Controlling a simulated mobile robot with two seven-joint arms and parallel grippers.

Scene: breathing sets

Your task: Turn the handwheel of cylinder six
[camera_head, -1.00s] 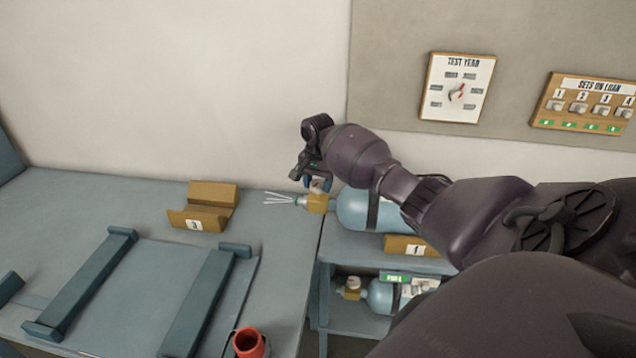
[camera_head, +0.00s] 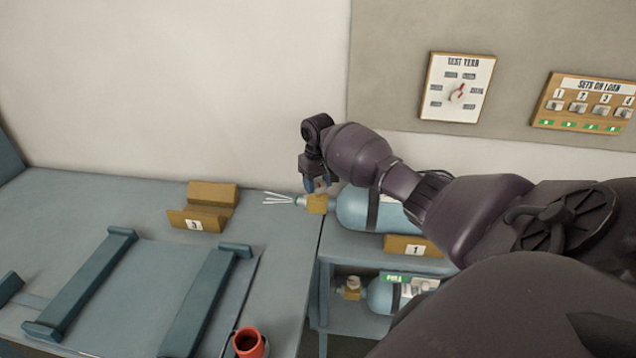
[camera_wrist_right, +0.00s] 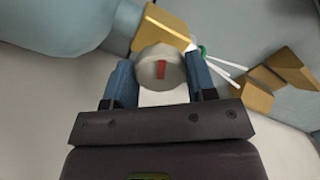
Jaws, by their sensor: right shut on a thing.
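A pale blue cylinder (camera_head: 356,209) lies on its side on the shelf unit, with a yellow valve block (camera_head: 318,204) at its left end. No number on the cylinder is readable. My right gripper (camera_head: 317,186) is at the valve, above the yellow block. In the right wrist view, my right gripper (camera_wrist_right: 161,78) is shut on a pale round handwheel (camera_wrist_right: 158,58) with a red mark on its face, one blue finger on each side. The cylinder (camera_wrist_right: 60,22) and yellow block (camera_wrist_right: 165,24) show beyond it. My left gripper is out of view.
A yellow cradle marked 3 (camera_head: 197,222) stands on the grey bench. A cradle marked 1 (camera_head: 408,246) is below the cylinder. Another blue cylinder (camera_head: 380,295) lies on the lower shelf. A red cup (camera_head: 248,343) is at the bench's front. Two boards hang on the wall.

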